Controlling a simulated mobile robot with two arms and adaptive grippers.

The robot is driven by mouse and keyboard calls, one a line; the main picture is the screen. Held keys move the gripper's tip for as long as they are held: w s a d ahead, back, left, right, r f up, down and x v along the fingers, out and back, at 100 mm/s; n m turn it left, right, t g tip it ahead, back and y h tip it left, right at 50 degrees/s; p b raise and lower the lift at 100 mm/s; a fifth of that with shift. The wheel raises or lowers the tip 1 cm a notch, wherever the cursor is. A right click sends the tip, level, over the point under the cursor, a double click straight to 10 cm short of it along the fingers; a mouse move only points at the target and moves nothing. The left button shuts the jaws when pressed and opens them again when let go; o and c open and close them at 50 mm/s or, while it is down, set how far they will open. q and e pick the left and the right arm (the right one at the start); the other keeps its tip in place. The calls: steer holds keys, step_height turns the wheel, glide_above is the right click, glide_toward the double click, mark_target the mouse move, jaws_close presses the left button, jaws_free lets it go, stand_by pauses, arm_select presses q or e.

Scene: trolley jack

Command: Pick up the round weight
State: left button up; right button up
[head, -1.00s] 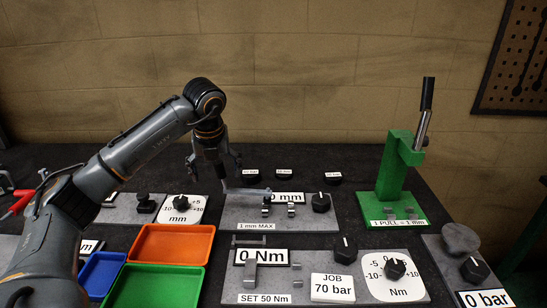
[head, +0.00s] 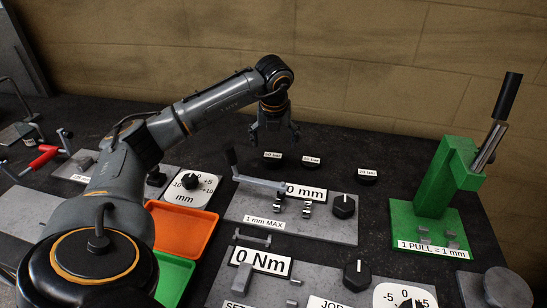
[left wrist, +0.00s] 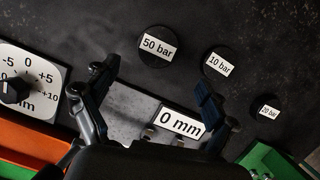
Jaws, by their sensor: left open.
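Three black round weights lie on the dark bench top behind the mm panel: one at left (head: 272,155), one in the middle (head: 311,160), one at right (head: 367,175). In the left wrist view their labels read 50 bar (left wrist: 157,46), 10 bar (left wrist: 218,62) and, smaller, 20 bar (left wrist: 266,107). My left gripper (head: 273,138) is open and empty, above the bench near the left weight. In the left wrist view its fingers (left wrist: 156,80) are spread, with the 50 bar weight beyond them, untouched. My right gripper is not in view.
The 0 mm panel (head: 335,222) with its crank stands in front of the weights. A green lever press (head: 445,185) is at right. Orange (head: 205,238) and green (head: 178,277) trays sit at left. A rounded grey object (head: 507,288) is at lower right. The wall rises behind.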

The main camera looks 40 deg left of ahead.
mark_target(273, 155)
arm_select(q)
steer(key=shift+x, duration=0.8)
steer(key=shift+w+a+f, duration=0.1)
steer(key=shift+w+f, duration=0.2)
steer(key=shift+f, duration=0.3)
steer(key=shift+a+f+p, duration=0.15)
steer(key=shift+f+p, duration=0.1)
steer(key=shift+p, duration=0.1)
steer(key=x, duration=0.2)
steer(key=p+x, duration=0.1)
steer(key=shift+s+a+f, duration=0.1)
steer(key=shift+a+f, duration=0.15)
steer(key=shift+a, duration=0.05)
steer(key=shift+a+f, duration=0.1)
steer(key=shift+f, duration=0.35)
jaws_close()
steer(key=shift+w+r, duration=0.15)
steer(key=shift+w, duration=0.05)
